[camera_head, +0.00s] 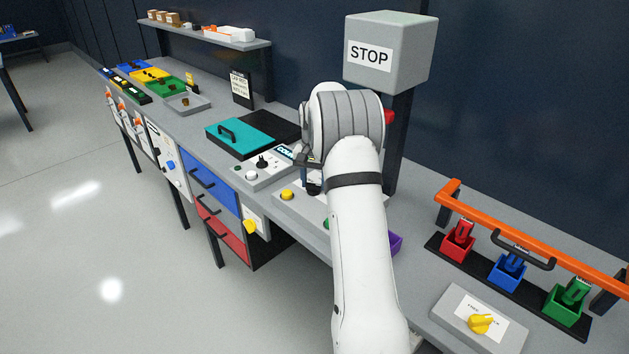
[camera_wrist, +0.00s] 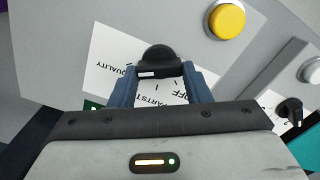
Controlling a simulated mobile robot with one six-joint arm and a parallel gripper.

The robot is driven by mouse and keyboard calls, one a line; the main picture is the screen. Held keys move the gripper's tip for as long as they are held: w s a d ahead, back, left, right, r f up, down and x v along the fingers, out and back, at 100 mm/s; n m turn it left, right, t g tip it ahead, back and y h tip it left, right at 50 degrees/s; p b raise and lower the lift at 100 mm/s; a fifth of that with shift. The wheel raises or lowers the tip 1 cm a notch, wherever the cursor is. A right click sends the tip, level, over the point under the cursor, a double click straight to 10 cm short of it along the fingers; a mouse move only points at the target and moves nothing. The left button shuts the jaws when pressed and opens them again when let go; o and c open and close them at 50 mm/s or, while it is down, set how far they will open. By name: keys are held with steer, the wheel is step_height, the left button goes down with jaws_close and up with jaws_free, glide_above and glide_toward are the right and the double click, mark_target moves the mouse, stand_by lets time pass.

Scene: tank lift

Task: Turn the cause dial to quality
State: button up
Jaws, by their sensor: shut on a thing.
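The cause dial's black knob (camera_wrist: 158,58) stands on a white label plate (camera_wrist: 110,65) in the wrist view. The label reads QUALITY on the left, OFF at the lower right and PARTS at the bottom, all turned around in this view. My gripper (camera_wrist: 160,70) has its blue fingers on either side of the knob and is shut on it. A small white mark shows on the knob's near side; which word it points at I cannot tell. In the head view my gripper (camera_head: 313,186) is over the grey panel, and my arm hides most of the dial.
A yellow button (camera_head: 287,195) sits beside the dial. A panel with another black knob (camera_head: 262,162) and a teal case (camera_head: 235,135) are to the left. A STOP box (camera_head: 392,52) stands on a post behind my wrist. A yellow knob (camera_head: 480,323) is at the front right.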

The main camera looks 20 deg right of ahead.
steer(key=shift+w+r, duration=0.1)
steer(key=shift+r, duration=0.05)
steer(key=o, duration=1)
step_height(320, 180, up, 7)
steer(key=shift+f+b, duration=0.1)
steer(key=shift+b, duration=0.3)
steer(key=shift+r, duration=0.4)
